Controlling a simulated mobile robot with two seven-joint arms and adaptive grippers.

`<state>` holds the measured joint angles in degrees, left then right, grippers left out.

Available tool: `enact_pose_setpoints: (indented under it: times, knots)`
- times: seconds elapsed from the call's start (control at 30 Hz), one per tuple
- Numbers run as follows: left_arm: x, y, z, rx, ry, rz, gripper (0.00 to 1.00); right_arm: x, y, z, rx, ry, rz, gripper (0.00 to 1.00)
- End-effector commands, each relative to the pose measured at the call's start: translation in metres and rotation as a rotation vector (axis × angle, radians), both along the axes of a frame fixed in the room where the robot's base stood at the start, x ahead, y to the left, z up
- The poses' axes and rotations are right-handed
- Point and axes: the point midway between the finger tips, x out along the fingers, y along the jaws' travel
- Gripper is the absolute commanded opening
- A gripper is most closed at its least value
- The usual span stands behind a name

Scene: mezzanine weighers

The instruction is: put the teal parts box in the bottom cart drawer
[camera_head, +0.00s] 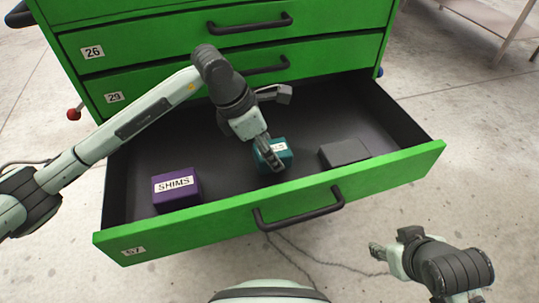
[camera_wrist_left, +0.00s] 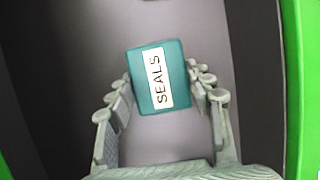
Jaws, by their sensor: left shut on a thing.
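The teal parts box (camera_head: 275,155), labelled SEALS, is inside the open bottom cart drawer (camera_head: 330,195), near its middle. My left gripper (camera_head: 268,152) reaches down into the drawer and is shut on the box. In the left wrist view the teal box (camera_wrist_left: 158,78) sits between the two fingers of the left gripper (camera_wrist_left: 162,92), with its label facing the camera. I cannot tell whether the box touches the drawer floor. My right gripper (camera_head: 376,251) is outside the drawer, in front of it at the lower right; its fingers are too small to judge.
A purple SHIMS box (camera_head: 177,189) is at the left in the drawer and a dark grey box (camera_head: 344,152) at the right. The green cart (camera_head: 170,45) has upper drawers shut above. A metal rack (camera_head: 490,22) stands at the back right.

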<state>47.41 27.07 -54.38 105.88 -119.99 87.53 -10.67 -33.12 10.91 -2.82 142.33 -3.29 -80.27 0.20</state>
Motion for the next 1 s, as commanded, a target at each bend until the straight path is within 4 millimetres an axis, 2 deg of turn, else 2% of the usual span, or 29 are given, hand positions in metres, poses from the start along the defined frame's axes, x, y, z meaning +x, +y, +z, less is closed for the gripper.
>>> enact_pose_setpoints:
  times: [0.03,0.13,0.57,0.6,0.77,1.0]
  knots:
    - [-0.001,0.0,-0.009,0.001,0.003,0.0,0.18,0.001,0.001,0.0,0.002,-0.004,0.002,0.4]
    - [0.0,0.0,-0.021,0.0,0.002,0.0,0.18,0.002,0.002,0.0,0.004,-0.011,0.005,0.4]
    - [0.0,0.0,-0.023,0.0,0.0,-0.001,0.18,0.007,0.005,0.001,0.009,-0.032,0.012,0.4]
    - [0.0,0.0,-0.023,0.001,0.0,-0.001,0.52,0.008,0.006,0.002,0.011,-0.038,0.014,0.4]
    - [0.0,0.0,-0.023,0.001,0.0,-0.001,0.72,0.008,0.006,0.002,0.012,-0.037,0.015,0.4]
    - [0.0,0.0,-0.023,0.001,0.0,-0.001,0.72,0.007,0.006,0.002,0.012,-0.036,0.014,0.4]
